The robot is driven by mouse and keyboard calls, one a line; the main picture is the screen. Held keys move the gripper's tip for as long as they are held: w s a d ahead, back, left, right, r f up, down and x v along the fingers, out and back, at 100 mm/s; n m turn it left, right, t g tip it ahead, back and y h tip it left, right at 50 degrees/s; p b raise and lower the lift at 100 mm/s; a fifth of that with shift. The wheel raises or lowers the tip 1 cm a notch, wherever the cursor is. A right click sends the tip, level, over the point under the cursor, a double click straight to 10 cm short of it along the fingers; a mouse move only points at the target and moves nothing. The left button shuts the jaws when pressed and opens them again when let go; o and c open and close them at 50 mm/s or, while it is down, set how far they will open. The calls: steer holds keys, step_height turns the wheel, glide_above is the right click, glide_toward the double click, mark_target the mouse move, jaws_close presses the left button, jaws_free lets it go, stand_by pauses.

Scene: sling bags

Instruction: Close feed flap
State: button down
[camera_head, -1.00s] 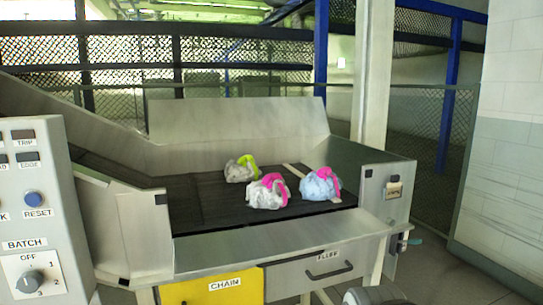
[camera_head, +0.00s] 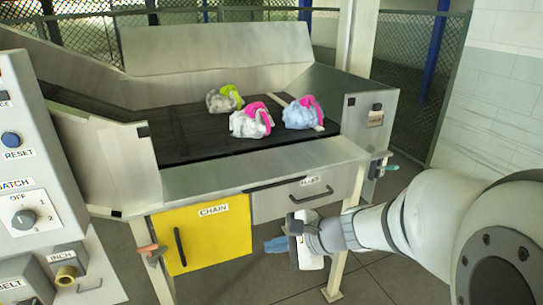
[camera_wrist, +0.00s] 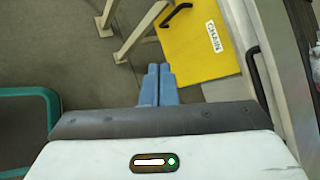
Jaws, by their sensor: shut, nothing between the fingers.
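The feed flap (camera_head: 292,202) appears to be the grey front panel with a black handle, right of the yellow CHAIN door (camera_head: 205,240). Its label is too blurred to read surely. A dark gap shows along its upper left edge; how far it stands open is unclear. In the wrist view a grey panel (camera_wrist: 240,35) with a dark handle stands right of the yellow door (camera_wrist: 195,45). My gripper (camera_head: 270,245) is low in front of the machine, below the flap and apart from it. Its blue fingers (camera_wrist: 158,68) are together and empty.
Three sling bags lie on the black belt: lime-strapped (camera_head: 222,101), pink-strapped white (camera_head: 247,123) and pink-strapped blue (camera_head: 299,115). A control box (camera_head: 25,175) stands at left. A teal-handled lever (camera_head: 388,167) juts from the machine's right end. A teal-edged object (camera_wrist: 50,105) shows at left in the wrist view.

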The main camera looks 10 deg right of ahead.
steer(key=w+d+m+t+h+p, duration=0.1)
steer(key=w+d+m+t+h, duration=0.55)
steer(key=w+d+m, duration=0.85)
steer(key=w+a+r+m+t+y+p, duration=0.1)
steer(key=w+a+m+p, duration=0.1)
steer(key=w, duration=0.3)
steer(key=shift+w+a+r+t+p, duration=0.15)
steer(key=shift+w+a+t+p, duration=0.15)
steer(key=shift+a+p, duration=0.55)
steer(key=shift+s+d+r+y, duration=0.1)
steer(key=shift+d+r+y, duration=0.05)
steer(key=shift+y, duration=0.1)
